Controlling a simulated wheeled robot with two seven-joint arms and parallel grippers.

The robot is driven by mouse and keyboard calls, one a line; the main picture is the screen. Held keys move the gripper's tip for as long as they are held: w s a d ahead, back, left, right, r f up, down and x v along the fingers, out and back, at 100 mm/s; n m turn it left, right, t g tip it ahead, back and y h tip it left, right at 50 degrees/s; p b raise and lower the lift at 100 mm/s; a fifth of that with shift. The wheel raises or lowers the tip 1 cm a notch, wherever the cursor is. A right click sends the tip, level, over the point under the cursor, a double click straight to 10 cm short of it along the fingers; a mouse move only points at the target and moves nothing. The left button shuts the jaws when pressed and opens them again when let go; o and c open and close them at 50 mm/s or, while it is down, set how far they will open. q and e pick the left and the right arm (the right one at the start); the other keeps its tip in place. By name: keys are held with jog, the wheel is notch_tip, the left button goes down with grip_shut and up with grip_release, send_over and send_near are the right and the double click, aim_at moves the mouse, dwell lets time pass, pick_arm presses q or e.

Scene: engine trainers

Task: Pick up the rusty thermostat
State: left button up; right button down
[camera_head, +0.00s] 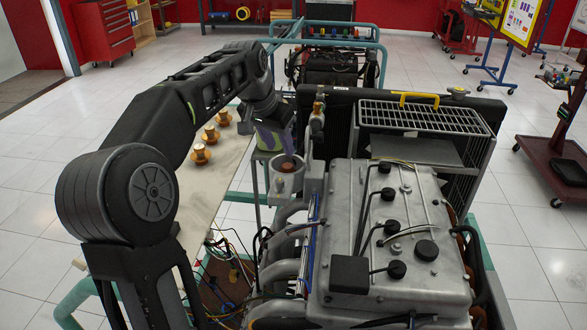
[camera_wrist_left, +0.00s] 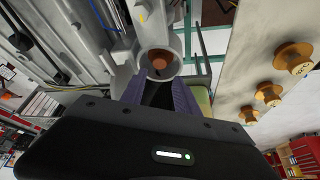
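In the left wrist view, the rusty thermostat (camera_wrist_left: 159,60) shows inside the housing's ring (camera_wrist_left: 178,52), just beyond my fingertips. My left gripper (camera_head: 278,147) is just above and behind the housing in the head view. In the wrist view, my left gripper (camera_wrist_left: 158,83) has its two purplish fingers apart with nothing between them. Whether the fingertips touch the housing is unclear. My right gripper is not in view.
Three brass-coloured thermostats (camera_head: 210,133) stand in a row on the pale bench (camera_head: 225,165) left of the engine. The grey engine (camera_head: 390,230) fills the right side. A radiator with a wire guard (camera_head: 425,117) stands behind it. Hoses and cables (camera_head: 228,255) hang nearby.

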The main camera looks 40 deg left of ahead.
aim_at(287, 166)
pick_arm(q)
jog(key=shift+x, duration=1.3)
jog(key=p+x, duration=0.1)
jog(key=x, duration=0.4)
jog(key=shift+s+d+f+p, duration=0.15)
jog(key=shift+f+p, duration=0.05)
jog(key=shift+p, duration=0.15)
jog(key=shift+c, duration=0.4)
grip_shut()
